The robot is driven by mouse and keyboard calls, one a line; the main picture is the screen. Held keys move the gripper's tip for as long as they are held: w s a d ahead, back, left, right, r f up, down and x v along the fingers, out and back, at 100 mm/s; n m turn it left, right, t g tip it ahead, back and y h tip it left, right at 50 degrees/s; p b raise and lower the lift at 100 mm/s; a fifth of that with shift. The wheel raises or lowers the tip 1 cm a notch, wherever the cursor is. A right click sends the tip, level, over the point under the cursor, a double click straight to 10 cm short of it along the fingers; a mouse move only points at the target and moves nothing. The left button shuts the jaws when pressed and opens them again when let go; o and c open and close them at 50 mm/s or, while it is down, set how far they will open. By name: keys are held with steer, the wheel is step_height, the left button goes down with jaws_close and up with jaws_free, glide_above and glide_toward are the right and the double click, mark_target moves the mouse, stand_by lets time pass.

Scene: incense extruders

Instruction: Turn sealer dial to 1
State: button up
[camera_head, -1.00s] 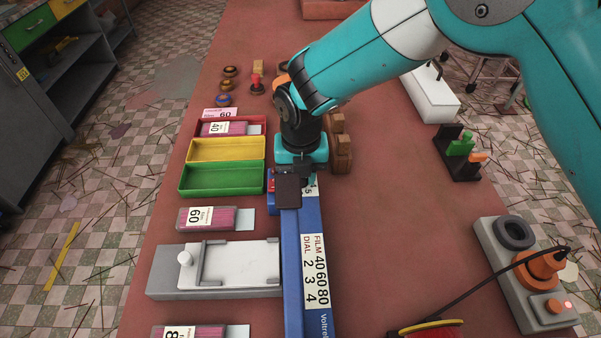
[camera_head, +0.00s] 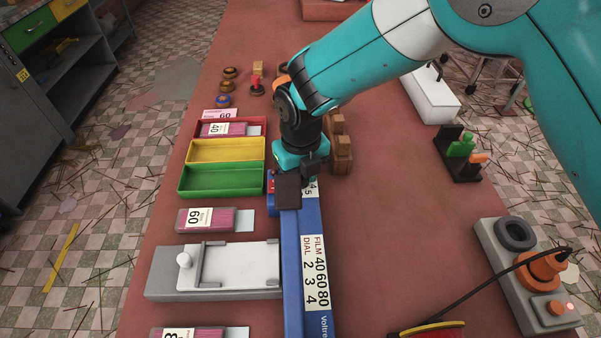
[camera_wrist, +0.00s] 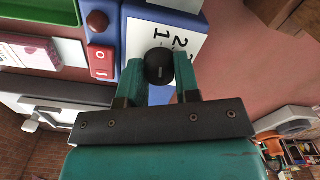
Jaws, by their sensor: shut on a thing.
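The blue sealer (camera_head: 292,235) stands lengthwise on the red-brown table, with a film/dial chart (camera_head: 318,270) on its top. Its dial, a round black knob (camera_wrist: 159,66), shows in the wrist view in front of a white number plate (camera_wrist: 165,35) with 1 and 2 readable. My gripper (camera_wrist: 160,76) is shut on the dial, one teal finger on each side. A small light mark shows on the knob, but I cannot tell which number it points to. In the head view my gripper (camera_head: 308,170) is at the sealer's far end and hides the dial.
A red rocker switch (camera_wrist: 102,62) and a dark round knob (camera_wrist: 97,21) sit close beside the dial. Green (camera_head: 222,181) and yellow (camera_head: 225,151) trays lie left of the sealer. Wooden blocks (camera_head: 342,152) stand just right of my gripper.

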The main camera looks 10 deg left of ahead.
steer(key=o, duration=0.9)
steer(key=shift+r, duration=0.15)
step_height(320, 180, up, 17)
steer(key=shift+r+b, duration=0.1)
steer(key=shift+b, duration=0.9)
